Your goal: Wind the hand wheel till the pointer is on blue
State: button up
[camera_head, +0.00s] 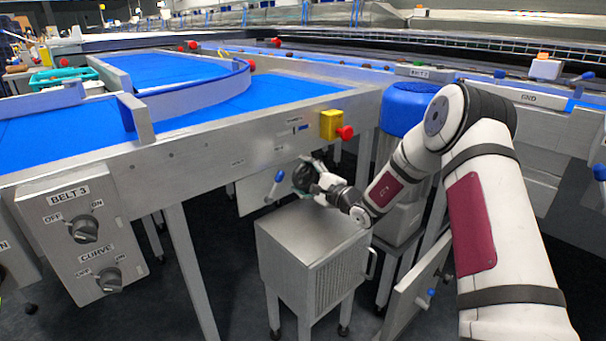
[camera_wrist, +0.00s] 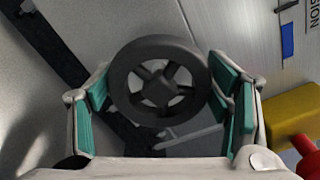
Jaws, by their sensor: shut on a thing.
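The dark hand wheel (camera_wrist: 158,46), with a thick round rim and spokes, fills the middle of the wrist view. In the head view the hand wheel (camera_head: 302,176) is below the belt frame, partly hidden by my gripper (camera_head: 314,184). In the wrist view my gripper (camera_wrist: 164,88) has its teal-padded fingers on either side of the rim, shut on it. A blue mark (camera_wrist: 288,41) on the scale, beside lettering ending in "SION", shows at upper right. The scale plate (camera_head: 297,128) is small in the head view.
A yellow box with a red button (camera_head: 332,125) sits right of the scale; its red button (camera_wrist: 305,146) is close by in the wrist view. A grey cabinet (camera_head: 312,245) stands below my gripper. A blue-handled lever (camera_head: 275,185) is left of the wheel.

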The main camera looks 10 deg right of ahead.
jog(key=m+p, duration=0.2)
jog(key=m, duration=0.1)
jog(key=m+p, duration=0.2)
jog(key=m, duration=0.1)
jog(key=shift+d+r, duration=0.15)
jog(key=shift+d, duration=0.05)
jog(key=m+p, duration=0.2)
jog(key=m, duration=0.2)
jog(key=shift+w, duration=0.1)
jog(key=m+p, duration=0.3)
jog(key=shift+d+m, duration=0.1)
jog(key=shift+m, duration=0.3)
jog(key=m+p, duration=0.3)
jog(key=m, duration=0.3)
jog(key=shift+d, duration=0.1)
jog(key=m, duration=0.1)
jog(key=m+p, duration=0.1)
jog(key=m, duration=0.1)
jog(key=shift+w+f+m, duration=0.1)
jog(key=shift+f+m, duration=0.1)
jog(key=shift+m, duration=0.1)
jog(key=shift+f+m, duration=0.1)
jog(key=shift+m, duration=1.5)
jog(key=shift+p, duration=0.3)
jog(key=o, duration=1.2)
